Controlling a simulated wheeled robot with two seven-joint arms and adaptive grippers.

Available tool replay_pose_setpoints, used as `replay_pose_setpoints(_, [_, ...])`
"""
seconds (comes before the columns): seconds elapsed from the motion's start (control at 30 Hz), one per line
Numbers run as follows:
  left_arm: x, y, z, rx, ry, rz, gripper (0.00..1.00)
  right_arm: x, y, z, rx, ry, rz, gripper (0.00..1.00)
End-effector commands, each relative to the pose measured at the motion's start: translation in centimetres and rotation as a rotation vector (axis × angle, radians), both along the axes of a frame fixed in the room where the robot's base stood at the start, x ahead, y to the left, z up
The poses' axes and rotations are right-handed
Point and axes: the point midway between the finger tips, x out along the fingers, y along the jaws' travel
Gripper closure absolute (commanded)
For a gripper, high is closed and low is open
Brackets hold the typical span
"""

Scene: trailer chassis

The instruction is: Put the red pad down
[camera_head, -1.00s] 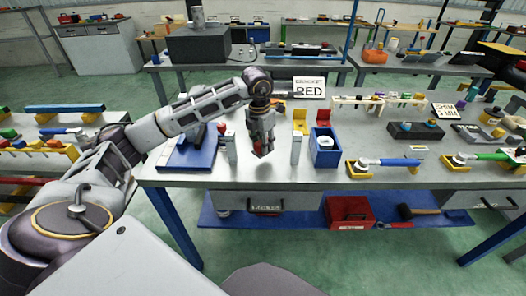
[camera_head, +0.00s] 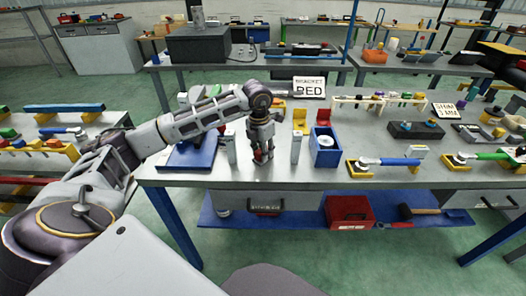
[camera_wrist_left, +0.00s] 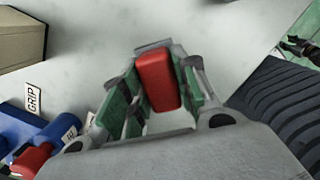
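My left gripper (camera_head: 262,157) points down over the near part of the grey workbench (camera_head: 380,178), between two upright grey posts. The red pad (camera_wrist_left: 158,80) is between its green-lined fingers in the left wrist view, with a finger on each side. In the head view only a little red shows at the fingertips (camera_head: 258,156). The pad is at or just above the bench top; I cannot tell whether it touches. My right gripper is not in view.
A grey post (camera_head: 230,150) stands left of the gripper and another (camera_head: 296,148) right. A blue box (camera_head: 325,158) holding a white ring is further right. A blue base (camera_head: 188,158) lies left. The "BRACKET RED" sign (camera_head: 309,88) stands behind. Bare bench lies around the gripper.

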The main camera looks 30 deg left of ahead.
Motion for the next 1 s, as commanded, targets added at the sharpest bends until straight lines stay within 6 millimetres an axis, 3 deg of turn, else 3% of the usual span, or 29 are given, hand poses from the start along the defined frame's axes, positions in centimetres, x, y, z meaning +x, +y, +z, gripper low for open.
replay_pose_setpoints(0.13, [0.0,0.0,0.0,0.000,0.001,0.000,0.50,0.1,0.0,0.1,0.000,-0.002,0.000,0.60])
replay_pose_setpoints(0.63, [0.0,0.0,0.4,0.000,0.000,0.000,0.50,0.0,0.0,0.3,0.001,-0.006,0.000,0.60])
replay_pose_setpoints(1.0, [-0.4,0.1,4.7,0.001,-0.002,-0.001,0.50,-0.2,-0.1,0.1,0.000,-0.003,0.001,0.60])
